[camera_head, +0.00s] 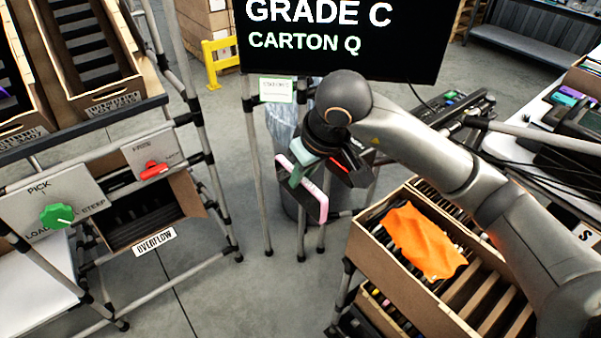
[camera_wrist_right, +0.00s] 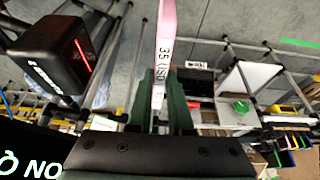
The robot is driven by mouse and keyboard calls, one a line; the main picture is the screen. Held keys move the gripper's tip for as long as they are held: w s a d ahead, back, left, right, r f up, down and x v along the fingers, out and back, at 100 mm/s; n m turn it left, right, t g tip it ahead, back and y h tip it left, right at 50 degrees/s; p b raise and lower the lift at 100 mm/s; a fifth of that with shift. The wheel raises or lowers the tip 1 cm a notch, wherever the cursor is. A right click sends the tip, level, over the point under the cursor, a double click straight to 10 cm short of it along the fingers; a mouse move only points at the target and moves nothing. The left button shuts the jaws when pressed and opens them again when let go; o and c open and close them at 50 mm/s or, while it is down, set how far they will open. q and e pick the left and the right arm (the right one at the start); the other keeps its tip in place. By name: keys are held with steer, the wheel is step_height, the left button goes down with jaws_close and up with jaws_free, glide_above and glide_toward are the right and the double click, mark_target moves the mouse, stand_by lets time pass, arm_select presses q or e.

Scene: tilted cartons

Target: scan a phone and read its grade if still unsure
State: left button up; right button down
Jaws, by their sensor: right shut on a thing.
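My right gripper (camera_head: 296,172) is shut on a pink-edged phone (camera_head: 314,198), held tilted in the air below the screen. In the right wrist view the phone (camera_wrist_right: 165,45) is edge-on between the green fingers (camera_wrist_right: 160,103), with dark print on its pink edge. A black scanner (camera_head: 352,172) with a red light line is right beside the phone, partly hidden by my wrist. It also shows in the right wrist view (camera_wrist_right: 62,65), apart from the phone. The screen (camera_head: 330,60) reads "GRADE C" and "CARTON Q". My left gripper is out of view.
An open carton (camera_head: 366,240) with slots and an orange cloth (camera_head: 422,240) is at the lower right. A rack at left bears tilted cartons (camera_head: 110,100), a green knob (camera_head: 57,216), a red switch (camera_head: 153,170) and an "OVERFLOW" box (camera_head: 187,195). A bin stands below the phone.

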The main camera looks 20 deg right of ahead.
step_height(320, 180, up, 7)
steer(key=p, duration=0.3)
steer(key=shift+w, duration=0.1)
step_height(320, 180, up, 13)
stand_by(1.0)
